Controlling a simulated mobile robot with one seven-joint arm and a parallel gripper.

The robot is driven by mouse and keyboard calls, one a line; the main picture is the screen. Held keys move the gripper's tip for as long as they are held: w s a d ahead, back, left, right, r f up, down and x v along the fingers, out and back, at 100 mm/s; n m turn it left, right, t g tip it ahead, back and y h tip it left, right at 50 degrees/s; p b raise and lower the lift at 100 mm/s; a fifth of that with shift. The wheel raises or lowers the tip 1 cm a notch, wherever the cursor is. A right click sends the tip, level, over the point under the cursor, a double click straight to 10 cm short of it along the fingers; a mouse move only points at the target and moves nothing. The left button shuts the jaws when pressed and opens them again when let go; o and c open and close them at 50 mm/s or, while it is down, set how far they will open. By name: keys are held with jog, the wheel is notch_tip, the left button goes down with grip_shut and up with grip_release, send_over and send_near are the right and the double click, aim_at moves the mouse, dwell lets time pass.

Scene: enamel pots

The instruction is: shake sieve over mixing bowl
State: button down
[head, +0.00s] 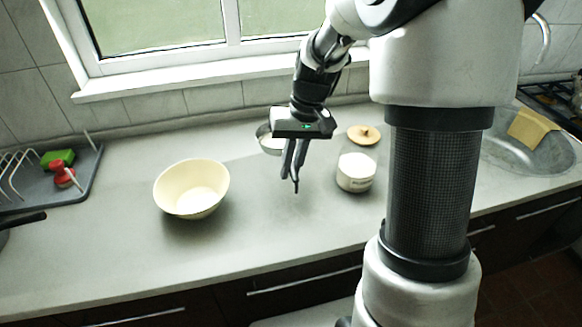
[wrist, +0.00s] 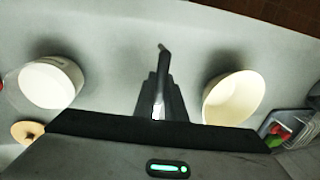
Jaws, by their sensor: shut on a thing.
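A cream mixing bowl (head: 190,190) stands upright on the counter left of centre; it also shows at the right in the wrist view (wrist: 233,98). My gripper (head: 291,172) is over the counter between the bowl and a white canister, fingers pointing down. It is shut on the dark handle of the sieve, which juts out past the fingers in the wrist view (wrist: 164,58). The sieve's round metal pan (head: 268,140) shows behind the gripper in the head view, partly hidden. The sieve is right of the bowl, not over it. Its contents cannot be made out.
The white canister (head: 355,173) stands open with white contents, right of my gripper. Its round wooden lid (head: 364,134) lies behind it. A grey dish rack (head: 85,180) with a green sponge (head: 58,157) and red brush is at far left. A sink (head: 535,150) is at right. The front counter is clear.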

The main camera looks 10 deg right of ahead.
jog(key=shift+r+p, duration=1)
jog(key=shift+r, duration=0.55)
jog(key=shift+a, duration=0.15)
